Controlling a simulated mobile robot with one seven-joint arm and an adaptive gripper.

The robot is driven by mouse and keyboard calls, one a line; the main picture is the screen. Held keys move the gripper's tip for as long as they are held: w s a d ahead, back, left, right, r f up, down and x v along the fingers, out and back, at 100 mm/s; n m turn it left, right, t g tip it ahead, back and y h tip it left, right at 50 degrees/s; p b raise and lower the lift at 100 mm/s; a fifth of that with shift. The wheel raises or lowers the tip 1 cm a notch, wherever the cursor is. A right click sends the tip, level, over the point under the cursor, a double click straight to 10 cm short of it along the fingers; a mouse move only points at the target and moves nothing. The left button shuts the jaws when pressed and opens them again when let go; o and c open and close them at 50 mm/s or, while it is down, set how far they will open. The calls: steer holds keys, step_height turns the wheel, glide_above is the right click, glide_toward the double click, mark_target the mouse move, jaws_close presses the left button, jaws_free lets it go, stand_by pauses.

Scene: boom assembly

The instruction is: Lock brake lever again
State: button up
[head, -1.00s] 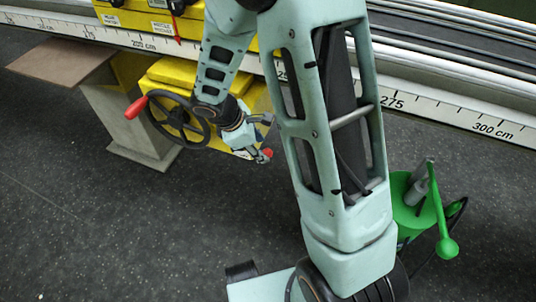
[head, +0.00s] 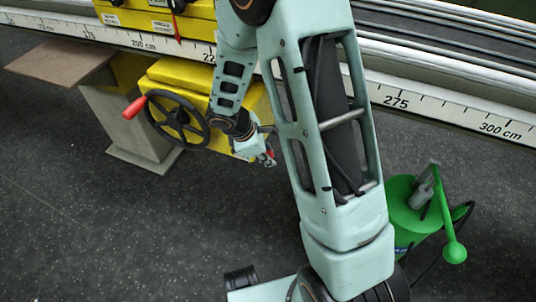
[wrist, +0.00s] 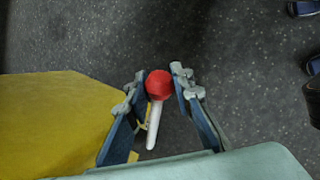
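The brake lever (wrist: 153,127) is a white rod with a red ball knob (wrist: 159,84). In the wrist view the knob lies between the fingertips of my gripper (wrist: 158,80), with a narrow gap showing on each side. The fingers are spread and I see no firm contact. In the head view my gripper (head: 266,154) is beside the right side of the yellow box (head: 170,72). There the red knob (head: 271,153) shows only in part among the fingers, and the rod is hidden.
A black handwheel (head: 178,119) with a red handle (head: 135,107) is on the front of the yellow box, left of my gripper. A scaled rail (head: 430,108) runs behind. A green device (head: 407,205) with a ball-ended lever stands at right.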

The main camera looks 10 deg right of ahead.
jaws_close()
steer(key=shift+r, duration=0.15)
steer(key=r+p, duration=0.1)
steer(key=h+p, duration=0.1)
steer(key=p, duration=0.1)
steer(key=shift+w+a+r+g, duration=0.35)
steer(key=shift+a+r+g, duration=0.05)
steer(key=shift+w+a+r+n+g+h+p, duration=0.2)
steer(key=shift+w+a+r+g+h+p, duration=0.25)
steer(key=shift+p, duration=0.45)
steer(key=shift+w+a+r+n+g+h+p, duration=0.1)
steer(key=shift+a+r+n+g+h+p, duration=0.3)
steer(key=shift+h+p, duration=0.45)
steer(key=shift+d, duration=0.15)
